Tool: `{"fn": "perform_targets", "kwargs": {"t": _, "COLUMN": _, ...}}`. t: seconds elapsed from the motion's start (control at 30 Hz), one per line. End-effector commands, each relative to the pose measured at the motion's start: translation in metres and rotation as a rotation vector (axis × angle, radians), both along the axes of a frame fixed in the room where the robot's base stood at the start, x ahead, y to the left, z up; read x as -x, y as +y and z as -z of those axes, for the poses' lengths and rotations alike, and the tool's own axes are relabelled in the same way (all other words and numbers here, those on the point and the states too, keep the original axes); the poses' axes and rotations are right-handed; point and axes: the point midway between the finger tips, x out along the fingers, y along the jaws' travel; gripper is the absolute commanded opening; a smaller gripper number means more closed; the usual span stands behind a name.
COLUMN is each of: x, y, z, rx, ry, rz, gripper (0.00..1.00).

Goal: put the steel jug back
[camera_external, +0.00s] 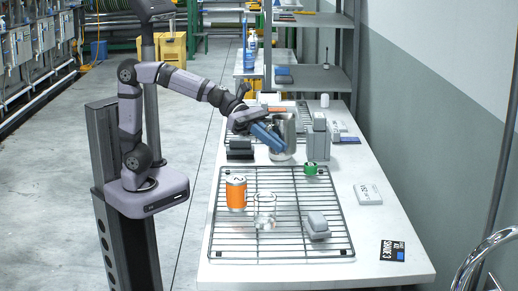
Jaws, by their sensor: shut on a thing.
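The steel jug (284,132) is a grey metal vessel near the middle of the white table, behind the front wire rack. It looks upright. My gripper (268,135) reaches in from the left and is shut on the jug's left side, where its handle would be. The fingers hide that part of the jug. I cannot tell whether the jug's base touches the table.
A front wire rack (228,246) holds an orange can (236,193), a clear glass (264,212) and a grey block-like object (317,226). A grey device (318,140) stands close right of the jug.

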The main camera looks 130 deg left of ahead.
Motion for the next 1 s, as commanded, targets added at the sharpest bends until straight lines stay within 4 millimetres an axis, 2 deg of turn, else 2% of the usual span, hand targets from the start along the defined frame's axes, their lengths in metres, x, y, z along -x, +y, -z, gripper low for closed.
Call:
{"fn": "perform_targets", "kwargs": {"t": 0.2, "x": 0.000, "y": 0.000, "z": 0.020, "rx": 0.000, "ry": 0.000, "rz": 0.001, "gripper": 0.00}}
{"fn": "perform_targets", "kwargs": {"t": 0.57, "x": 0.000, "y": 0.000, "z": 0.032, "rx": -0.001, "ry": 0.000, "rz": 0.000, "gripper": 0.00}}
{"fn": "perform_targets", "kwargs": {"t": 0.83, "x": 0.000, "y": 0.000, "z": 0.072, "rx": 0.001, "ry": 0.001, "rz": 0.001, "gripper": 0.00}}
{"fn": "perform_targets", "kwargs": {"t": 1.0, "x": 0.000, "y": 0.000, "z": 0.087, "rx": -0.001, "ry": 0.000, "rz": 0.000, "gripper": 0.00}}
